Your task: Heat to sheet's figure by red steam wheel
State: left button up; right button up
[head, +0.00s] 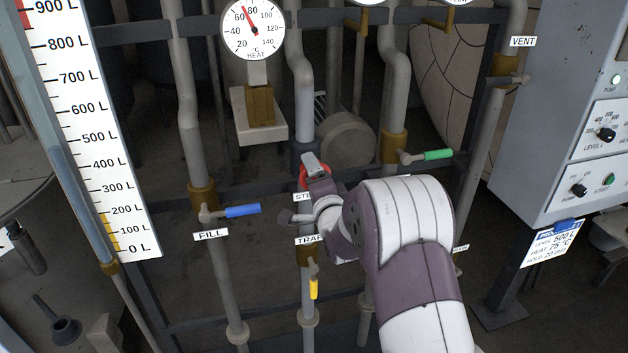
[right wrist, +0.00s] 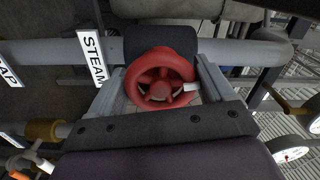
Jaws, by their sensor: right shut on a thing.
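The red steam wheel (right wrist: 160,80) sits between the two fingers of my right gripper (right wrist: 162,88) in the right wrist view, and the gripper is shut on it. In the head view the wheel's red rim (head: 303,178) shows partly behind the gripper (head: 313,170). The heat dial (head: 253,28) has its red needle between 60 and 80, around 70. The sheet (head: 551,243) on the cabinet reads level 500 L, heat 75 °C and a hold of 20 min. My left gripper is not in view.
The fill valve's blue handle (head: 242,210), a green handle (head: 438,154) and the yellow trap handle (head: 314,288) stand near my right arm. Pipes and crossbars surround the wheel. The level scale (head: 115,140) is at left, the control cabinet (head: 540,130) at right.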

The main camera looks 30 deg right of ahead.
jog(key=shift+m, duration=1.1)
jog(key=o, duration=0.9)
jog(key=v, duration=1.2)
jog(key=shift+s+f+b, duration=0.1)
jog(key=shift+s+b, duration=0.2)
jog(key=shift+s, duration=0.1)
